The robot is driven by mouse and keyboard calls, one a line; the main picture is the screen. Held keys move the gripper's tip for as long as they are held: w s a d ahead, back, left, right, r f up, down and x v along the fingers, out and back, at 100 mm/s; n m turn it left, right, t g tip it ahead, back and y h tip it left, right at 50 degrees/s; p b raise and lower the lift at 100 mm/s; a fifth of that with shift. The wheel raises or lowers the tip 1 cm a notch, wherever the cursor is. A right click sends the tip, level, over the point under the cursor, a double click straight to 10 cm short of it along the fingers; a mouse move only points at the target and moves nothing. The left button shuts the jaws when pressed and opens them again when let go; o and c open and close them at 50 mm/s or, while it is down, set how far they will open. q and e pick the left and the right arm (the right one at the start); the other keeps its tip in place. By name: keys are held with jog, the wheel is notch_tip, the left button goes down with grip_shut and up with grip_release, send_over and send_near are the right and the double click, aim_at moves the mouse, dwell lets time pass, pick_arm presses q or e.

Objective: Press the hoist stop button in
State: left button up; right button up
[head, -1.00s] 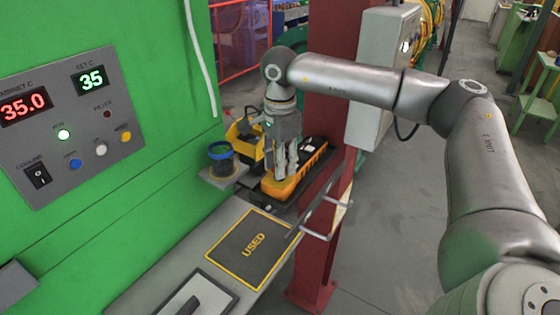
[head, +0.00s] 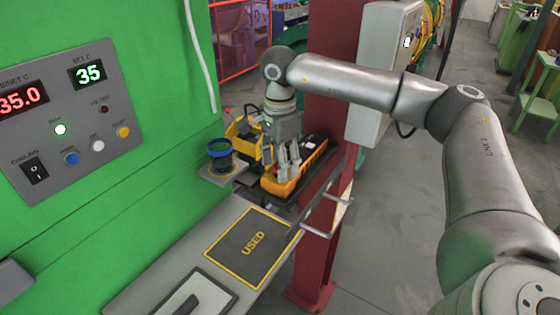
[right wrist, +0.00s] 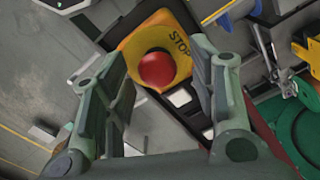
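The hoist pendant (head: 283,188) is a yellow and black control box lying on a holder beside the red column. Its red mushroom stop button (right wrist: 157,70) sits on a yellow plate marked STOP (right wrist: 178,50), with pale buttons (right wrist: 180,97) beyond it. My right gripper (head: 287,172) is over the pendant's near end. In the right wrist view, its two fingers (right wrist: 160,90) are apart, with the red button showing between them and nothing held. I cannot tell whether a finger touches the pendant. My left gripper is in neither view.
A blue-rimmed dark cup (head: 221,158) stands on a small bracket left of the pendant, near a yellow bin (head: 243,140). A red column (head: 325,240) and a grey box (head: 380,70) are close on the right. A USED mat (head: 225,262) lies on the front ledge.

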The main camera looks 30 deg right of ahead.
jog(key=shift+r, duration=0.1)
notch_tip(320, 180, up, 12)
dwell(0.5)
dwell(0.4)
